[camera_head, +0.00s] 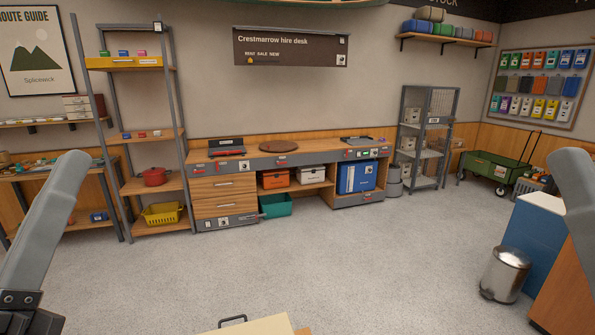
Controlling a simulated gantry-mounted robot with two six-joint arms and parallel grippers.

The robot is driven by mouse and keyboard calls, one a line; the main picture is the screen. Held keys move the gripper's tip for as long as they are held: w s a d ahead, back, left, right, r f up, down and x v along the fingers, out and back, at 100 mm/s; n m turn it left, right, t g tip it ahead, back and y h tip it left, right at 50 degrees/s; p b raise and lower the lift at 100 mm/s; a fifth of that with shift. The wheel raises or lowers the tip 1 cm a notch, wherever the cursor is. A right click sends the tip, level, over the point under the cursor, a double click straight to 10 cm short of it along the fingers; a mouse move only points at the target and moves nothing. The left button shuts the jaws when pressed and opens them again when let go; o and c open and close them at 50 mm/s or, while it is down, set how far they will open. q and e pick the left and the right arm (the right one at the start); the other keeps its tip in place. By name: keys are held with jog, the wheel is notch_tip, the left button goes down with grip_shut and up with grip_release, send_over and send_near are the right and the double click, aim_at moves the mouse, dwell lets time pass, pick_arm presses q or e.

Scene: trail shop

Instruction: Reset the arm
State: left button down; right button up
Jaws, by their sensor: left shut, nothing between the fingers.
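My left arm (48,225) comes in at the left edge as a grey link, raised in front of the shelves. The dark end with my left gripper (30,322) is at the bottom left corner, cut off by the picture's edge. The gripper is shut and holds nothing; its fingertips hardly show. My right arm (577,195) shows only as a grey link at the right edge. My right gripper is out of view.
A wooden hire desk (225,187) stands by the back wall, beside an open shelf rack (153,186). A metal bin (505,274) and blue-sided counter (535,235) stand at the right. A pale board (258,326) is at the bottom edge. The middle floor is clear.

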pick_arm(q)
jog(key=s+r+m+p, duration=0.1)
jog(key=r+m+p, duration=0.1)
jog(key=r+p, duration=1.7)
jog(key=s+r+m+t+h+p, duration=0.1)
jog(key=s+r+m+p, duration=0.1)
jog(key=r+p, duration=1.7)
jog(key=shift+s+d+r+m, duration=0.15)
jog(key=shift+s+r+m, duration=0.1)
jog(key=shift+r+m, duration=0.5)
